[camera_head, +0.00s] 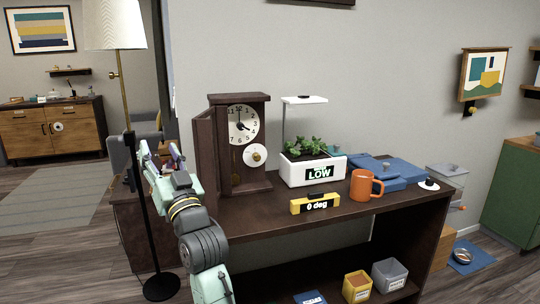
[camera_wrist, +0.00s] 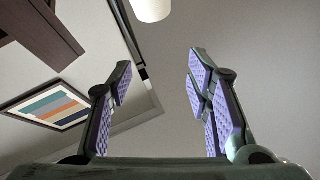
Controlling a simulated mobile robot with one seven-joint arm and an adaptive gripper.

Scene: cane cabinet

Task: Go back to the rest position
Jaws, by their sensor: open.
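My gripper (camera_head: 163,155) is raised at the left end of the dark wood cabinet (camera_head: 280,213), left of the brown pendulum clock (camera_head: 240,145). In the wrist view its two purple-padded fingers (camera_wrist: 160,105) stand wide apart with nothing between them. The wrist camera points upward at the wall and ceiling. The clock's door stands open on its left side, close to my gripper; I cannot tell the exact gap.
A floor lamp (camera_head: 128,110) stands beside my arm. On the cabinet top are a white planter (camera_head: 310,172), a yellow level (camera_head: 315,204), an orange mug (camera_head: 362,187) and a blue case (camera_head: 385,172). Open floor lies at the left.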

